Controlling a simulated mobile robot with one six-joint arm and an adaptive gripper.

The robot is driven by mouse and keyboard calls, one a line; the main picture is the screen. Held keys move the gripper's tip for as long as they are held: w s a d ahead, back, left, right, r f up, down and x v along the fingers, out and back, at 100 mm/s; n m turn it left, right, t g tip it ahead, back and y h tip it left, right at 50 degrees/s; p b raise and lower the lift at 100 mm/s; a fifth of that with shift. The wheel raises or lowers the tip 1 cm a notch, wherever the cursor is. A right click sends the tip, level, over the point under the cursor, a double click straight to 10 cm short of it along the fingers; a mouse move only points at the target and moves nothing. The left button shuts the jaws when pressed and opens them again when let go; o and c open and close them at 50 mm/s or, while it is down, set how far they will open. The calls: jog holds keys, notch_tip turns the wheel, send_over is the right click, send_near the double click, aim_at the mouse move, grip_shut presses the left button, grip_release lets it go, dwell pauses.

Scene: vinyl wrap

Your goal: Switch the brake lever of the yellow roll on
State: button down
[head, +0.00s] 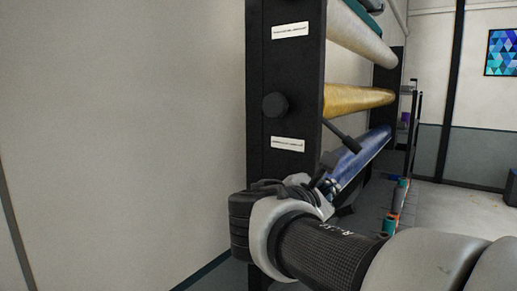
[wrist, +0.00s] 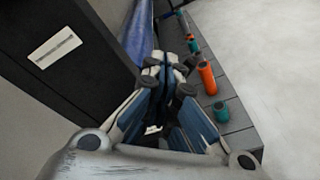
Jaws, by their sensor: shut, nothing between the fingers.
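The yellow roll (head: 358,98) lies in the black rack, between a white roll above and a blue roll below, in the head view. A dark brake lever (head: 343,135) slants down to the right just below the yellow roll's near end. A black round knob (head: 275,105) sits on the rack's end post at about the yellow roll's height. My gripper (wrist: 165,68) is shut and empty in the wrist view, near the blue roll (wrist: 137,30). In the head view my wrist hides most of it, below the lever and apart from it.
The black end post (head: 285,60) with white labels stands left of the rolls. The white roll (head: 362,33) is above. Open floor lies to the right.

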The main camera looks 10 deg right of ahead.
aim_at(342, 136)
jog(key=w+r, duration=0.1)
jog(key=a+r+n+t, duration=0.1)
jog(key=shift+w+a+r+n, duration=0.15)
jog(key=shift+w+r+n, duration=0.15)
jog(key=shift+w+r, duration=0.1)
jog(key=shift+f, duration=0.1)
jog(key=p+x, duration=0.1)
jog(key=x, duration=0.9)
jog(key=s+r, duration=0.1)
jog(key=s+d+r+p, duration=0.1)
jog(key=r, duration=0.1)
jog(key=shift+s+d+r, duration=0.1)
jog(key=shift+r, duration=0.05)
